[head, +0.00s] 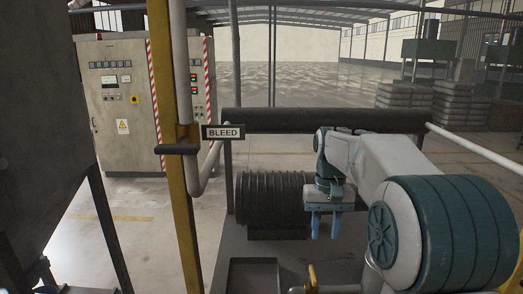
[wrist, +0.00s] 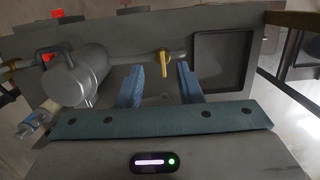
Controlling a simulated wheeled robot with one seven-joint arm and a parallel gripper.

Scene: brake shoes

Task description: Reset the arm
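My arm reaches in from the right of the head view, with my gripper (head: 326,226) pointing down above a grey bench. Its two blue fingers stand apart with nothing visible between them. In the wrist view my gripper (wrist: 159,86) also shows open and empty. A yellow lever (wrist: 163,62) on a grey pipe appears beyond the gap between the fingers; I see no contact with it. In the head view the yellow lever (head: 312,275) is low in the picture, below and left of the fingertips.
A ribbed dark cylinder (head: 268,199) stands just left of my gripper. A dark horizontal roller (head: 320,121) runs behind. A yellow post (head: 176,220) and a BLEED sign (head: 224,132) are to the left. A shallow square tray (wrist: 222,61) and grey cylinder (wrist: 78,77) are on the bench.

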